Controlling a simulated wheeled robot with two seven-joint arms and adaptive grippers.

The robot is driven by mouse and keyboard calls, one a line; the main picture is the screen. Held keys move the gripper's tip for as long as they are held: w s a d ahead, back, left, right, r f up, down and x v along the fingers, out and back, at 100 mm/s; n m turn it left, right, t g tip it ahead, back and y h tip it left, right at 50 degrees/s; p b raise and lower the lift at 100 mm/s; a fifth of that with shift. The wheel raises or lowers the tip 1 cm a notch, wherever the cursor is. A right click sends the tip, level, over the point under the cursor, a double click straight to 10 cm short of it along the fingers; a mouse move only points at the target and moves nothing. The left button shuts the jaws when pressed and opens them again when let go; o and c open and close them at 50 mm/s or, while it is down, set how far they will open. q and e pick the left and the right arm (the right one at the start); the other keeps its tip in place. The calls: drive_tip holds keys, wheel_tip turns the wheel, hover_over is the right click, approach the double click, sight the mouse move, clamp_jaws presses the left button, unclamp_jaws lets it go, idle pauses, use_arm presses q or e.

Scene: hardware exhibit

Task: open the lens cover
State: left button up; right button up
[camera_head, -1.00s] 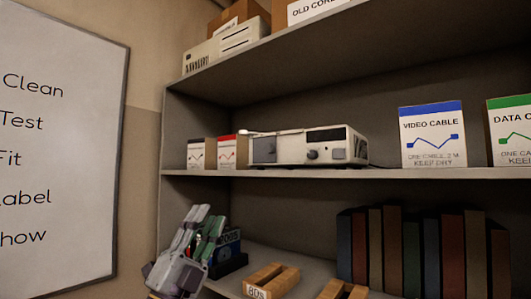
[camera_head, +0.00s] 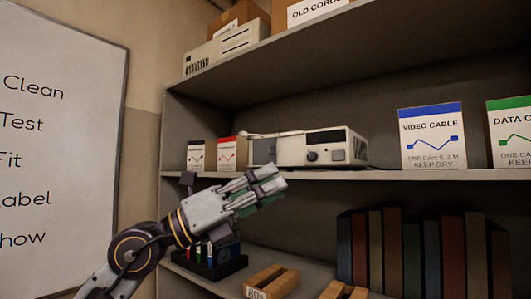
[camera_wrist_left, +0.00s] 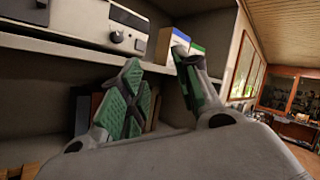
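A white projector (camera_head: 316,147) stands on the middle shelf in the head view. Its front has a dark window and a round knob. I cannot clearly make out the lens cover at its left part, just above my gripper. My left gripper (camera_head: 272,181) is raised in front of the shelf edge, just below the projector's left part, and looks apart from it. In the left wrist view the green-padded fingers (camera_wrist_left: 156,60) are spread with nothing between them. Part of the projector (camera_wrist_left: 118,22) shows there at the upper left. My right gripper is not in view.
Small card boxes (camera_head: 231,153) stand left of the projector, and a video cable box (camera_head: 432,136) stands to its right. The middle shelf's edge (camera_head: 400,175) is close to my left gripper. Books (camera_head: 420,250) and a dark tool rack (camera_head: 213,265) are below.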

use_arm(q)
drive_tip(key=y, duration=0.2)
drive_tip(key=n+t+y, duration=0.2)
drive_tip(key=t+y, duration=0.7)
drive_tip(key=y, duration=0.1)
approach(269, 152)
drive_tip(key=a+v, duration=0.1)
drive_tip(key=v, duration=0.4)
drive_tip(key=shift+w+d+r, duration=0.1)
drive_tip(key=shift+d+r, duration=0.05)
drive_tip(key=shift+w+d, duration=0.1)
drive_tip(key=shift+d, duration=0.05)
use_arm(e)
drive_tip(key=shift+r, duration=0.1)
use_arm(q)
drive_tip(key=p+x, duration=0.4)
drive_tip(key=x, duration=0.8)
drive_tip(key=shift+d, duration=0.2)
drive_tip(key=shift+w+d+p, duration=0.35)
drive_tip(key=shift+w+p, duration=0.1)
drive_tip(key=shift+w, duration=0.05)
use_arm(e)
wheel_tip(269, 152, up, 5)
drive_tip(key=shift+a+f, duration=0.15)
